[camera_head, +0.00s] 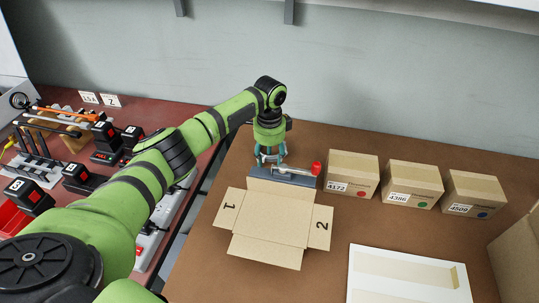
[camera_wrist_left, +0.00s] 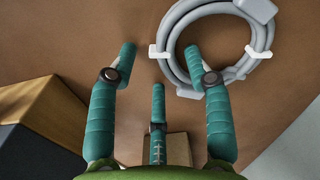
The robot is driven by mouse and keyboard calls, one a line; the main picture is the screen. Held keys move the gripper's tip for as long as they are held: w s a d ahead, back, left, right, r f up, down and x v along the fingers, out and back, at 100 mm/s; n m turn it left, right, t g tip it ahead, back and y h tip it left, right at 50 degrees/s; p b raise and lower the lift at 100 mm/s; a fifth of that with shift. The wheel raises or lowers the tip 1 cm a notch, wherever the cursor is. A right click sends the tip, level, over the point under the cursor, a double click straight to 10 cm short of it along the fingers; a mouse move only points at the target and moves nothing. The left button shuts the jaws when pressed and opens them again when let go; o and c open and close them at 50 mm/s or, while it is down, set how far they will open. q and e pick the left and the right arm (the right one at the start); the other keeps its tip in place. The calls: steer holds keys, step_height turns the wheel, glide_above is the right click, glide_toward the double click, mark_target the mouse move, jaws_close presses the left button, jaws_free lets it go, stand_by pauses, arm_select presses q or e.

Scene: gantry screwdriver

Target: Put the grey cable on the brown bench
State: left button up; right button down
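The grey cable (camera_wrist_left: 215,45) is a coil with white ties and a grey plug end, at the top right of the left wrist view. It appears to lie on the brown bench (camera_head: 340,225), whose brown surface (camera_wrist_left: 110,25) also shows behind it. My left gripper (camera_head: 270,157) hangs over the back of the bench behind the open carton. Its teal fingers (camera_wrist_left: 160,75) are spread with nothing between them. One fingertip overlaps the coil in the picture; I cannot tell whether it touches. I cannot make out the cable in the head view. My right gripper is out of view.
An open carton (camera_head: 265,250) stands in front of my left gripper, with a grey fixture with a red knob (camera_head: 316,168) behind it. Several closed boxes (camera_head: 350,175) stand to the right. A white tray (camera_head: 405,260) lies at the front. A red-brown tool bench (camera_head: 65,95) is at the left.

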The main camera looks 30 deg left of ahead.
arm_select(q)
step_height(320, 180, up, 12)
steer(key=shift+r, duration=0.2)
stand_by(0.4)
